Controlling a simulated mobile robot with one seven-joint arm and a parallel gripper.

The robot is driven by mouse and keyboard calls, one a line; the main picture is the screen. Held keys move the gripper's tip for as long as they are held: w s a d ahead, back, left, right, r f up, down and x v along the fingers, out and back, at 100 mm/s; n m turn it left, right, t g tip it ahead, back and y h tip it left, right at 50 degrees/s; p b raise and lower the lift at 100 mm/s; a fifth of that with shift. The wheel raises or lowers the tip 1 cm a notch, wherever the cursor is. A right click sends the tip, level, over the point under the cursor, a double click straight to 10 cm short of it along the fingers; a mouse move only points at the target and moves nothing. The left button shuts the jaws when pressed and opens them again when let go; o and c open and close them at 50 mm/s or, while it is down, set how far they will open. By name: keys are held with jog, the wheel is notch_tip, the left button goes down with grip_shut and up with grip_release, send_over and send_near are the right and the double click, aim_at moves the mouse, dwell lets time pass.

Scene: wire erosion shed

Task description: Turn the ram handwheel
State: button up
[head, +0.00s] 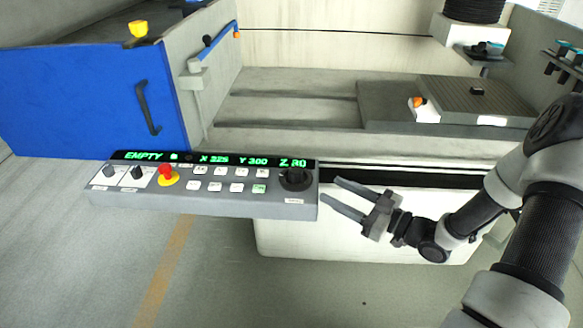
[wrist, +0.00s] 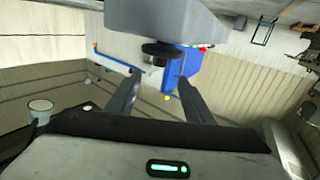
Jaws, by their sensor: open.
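A black round handwheel (head: 295,179) sits at the right end of the grey control panel (head: 215,207), above a small white label that I cannot read. My gripper (head: 330,189) is open and empty just to the right of the panel's right end, with its two fingers pointing left towards it. The handwheel also shows in the wrist view (wrist: 162,50), as a dark disc on the grey panel body, beyond and between the fingertips of my gripper (wrist: 158,76). I see no contact between the fingers and the handwheel.
The panel carries a red emergency button (head: 166,174), dark knobs, white keys and a green display reading "EMPTY", X, Y and Z values. A blue door (head: 80,100) stands behind it at the left. The worktable (head: 480,95) lies at the back right. Floor before the panel is clear.

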aim_at(285, 171)
jog(key=b+x, duration=0.1)
jog(key=x, duration=1.6)
jog(key=shift+a, duration=0.15)
jog(key=shift+c, duration=0.4)
jog(key=c, duration=1)
jog(key=shift+o, duration=0.2)
jog(key=shift+f, duration=0.1)
jog(key=shift+m+t+h+b, duration=0.3)
jog(key=shift+b, duration=0.05)
